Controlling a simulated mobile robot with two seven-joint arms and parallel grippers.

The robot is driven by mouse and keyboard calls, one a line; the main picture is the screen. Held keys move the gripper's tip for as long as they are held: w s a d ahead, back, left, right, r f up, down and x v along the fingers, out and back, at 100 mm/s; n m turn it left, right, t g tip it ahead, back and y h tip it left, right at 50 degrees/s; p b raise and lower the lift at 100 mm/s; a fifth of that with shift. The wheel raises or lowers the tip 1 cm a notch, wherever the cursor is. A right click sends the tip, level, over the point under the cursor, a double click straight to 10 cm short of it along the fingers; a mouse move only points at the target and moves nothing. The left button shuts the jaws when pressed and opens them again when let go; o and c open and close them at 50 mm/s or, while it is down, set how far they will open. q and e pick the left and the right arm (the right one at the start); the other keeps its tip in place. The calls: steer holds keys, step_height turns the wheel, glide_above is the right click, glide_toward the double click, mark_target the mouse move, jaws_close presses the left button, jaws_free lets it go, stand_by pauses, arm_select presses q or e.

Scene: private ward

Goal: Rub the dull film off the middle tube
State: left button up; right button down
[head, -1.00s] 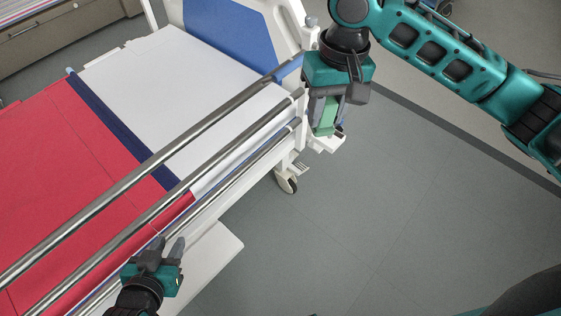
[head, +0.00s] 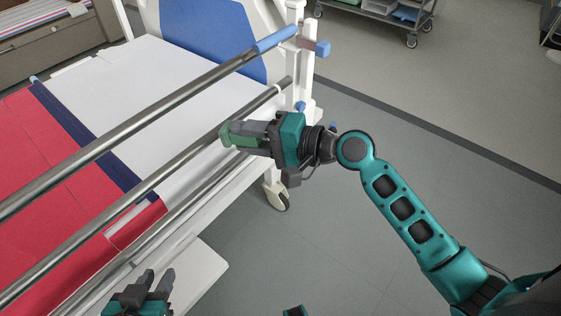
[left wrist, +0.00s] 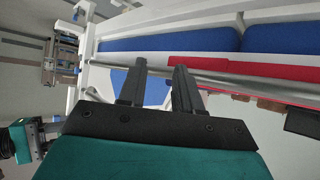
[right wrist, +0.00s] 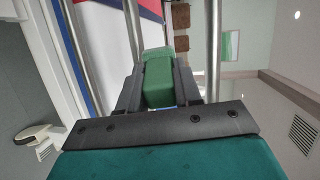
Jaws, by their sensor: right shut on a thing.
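The middle tube (head: 130,205) is a grey metal rail running diagonally along the bed side, between the top tube (head: 120,132) and the lower tube (head: 160,242). My right gripper (head: 238,135) is shut on a green pad (head: 230,136). The pad overlaps the middle tube toward its head end and hides a stretch of it; I cannot tell if they touch. In the right wrist view the pad (right wrist: 159,80) sits between the fingers, with a tube (right wrist: 132,25) running away behind it. My left gripper (head: 158,280) is open and empty near the bed's lower side.
The bed has a red cover (head: 50,165), a white sheet (head: 170,85) and a blue headrest (head: 215,35). A pale side panel (head: 195,275) lies beside my left gripper. A trolley (head: 385,12) stands at the back. The floor to the right is clear.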

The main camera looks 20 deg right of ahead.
steer(key=d+f+m+t+h+b, duration=0.2)
steer(key=d+f+m+t, duration=0.15)
steer(key=d+f, duration=0.2)
steer(key=w+a+t, duration=0.1)
steer(key=w+a, duration=0.1)
steer(key=w, duration=0.3)
steer(key=shift+w+a+f+t+h+p, duration=0.2)
steer(key=shift+a+f+t+h+p, duration=0.15)
steer(key=shift+f, duration=0.1)
stand_by(0.3)
steer(key=shift+x, duration=0.85)
